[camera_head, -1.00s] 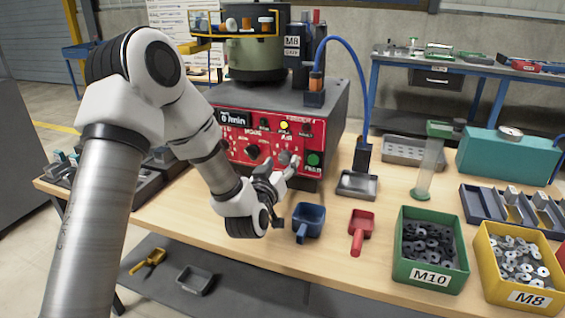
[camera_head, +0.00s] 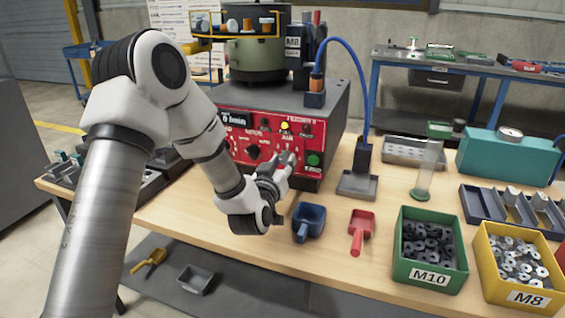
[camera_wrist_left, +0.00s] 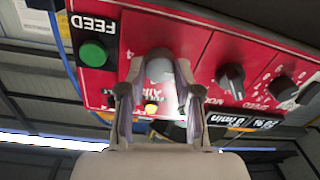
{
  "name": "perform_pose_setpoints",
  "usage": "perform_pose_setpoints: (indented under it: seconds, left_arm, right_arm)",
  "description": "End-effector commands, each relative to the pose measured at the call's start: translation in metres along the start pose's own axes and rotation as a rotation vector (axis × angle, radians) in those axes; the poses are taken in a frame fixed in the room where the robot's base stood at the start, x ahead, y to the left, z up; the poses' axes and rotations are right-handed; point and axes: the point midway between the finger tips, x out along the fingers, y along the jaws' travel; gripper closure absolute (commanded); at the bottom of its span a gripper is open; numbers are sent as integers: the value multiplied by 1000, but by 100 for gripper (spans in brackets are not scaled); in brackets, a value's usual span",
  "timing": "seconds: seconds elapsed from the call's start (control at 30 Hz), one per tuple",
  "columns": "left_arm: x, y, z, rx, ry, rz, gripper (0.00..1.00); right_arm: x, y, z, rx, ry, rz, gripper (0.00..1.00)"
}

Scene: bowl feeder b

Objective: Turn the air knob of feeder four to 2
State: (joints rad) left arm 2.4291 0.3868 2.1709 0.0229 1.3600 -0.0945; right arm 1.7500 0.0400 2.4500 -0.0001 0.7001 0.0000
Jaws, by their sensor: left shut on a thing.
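The red control panel (camera_head: 238,148) is on the front of the grey feeder box, under the green bowl (camera_head: 256,55). My left gripper (camera_head: 287,158) is at the panel's lower right, beside the green FEED button (camera_head: 313,159). In the left wrist view its fingers (camera_wrist_left: 160,75) are on both sides of the grey air knob (camera_wrist_left: 160,66), shut on it. An AIR label shows by the knob, and a lit yellow lamp (camera_wrist_left: 151,107) is near it. The knob's pointer and the scale numbers are hidden or too small to read. My right gripper is not in view.
Other black knobs (camera_wrist_left: 231,79) sit along the panel beside the air knob. On the table are a blue scoop (camera_head: 309,218), a red scoop (camera_head: 361,228), a green M10 bin (camera_head: 428,279) and a yellow M8 bin (camera_head: 516,297). A blue hose (camera_head: 350,60) arches right of the feeder.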

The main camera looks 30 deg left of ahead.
Motion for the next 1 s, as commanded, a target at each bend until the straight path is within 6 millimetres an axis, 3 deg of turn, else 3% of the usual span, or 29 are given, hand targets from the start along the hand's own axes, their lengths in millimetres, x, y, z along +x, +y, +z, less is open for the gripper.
perform_pose_setpoints:
  seconds: [0.27,1.0]
  left_arm:
    - [0,1,-2,178,10,2,100]
    - [0,2,-3,874,42,11,100]
  right_arm:
    - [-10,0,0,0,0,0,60]
    - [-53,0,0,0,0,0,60]
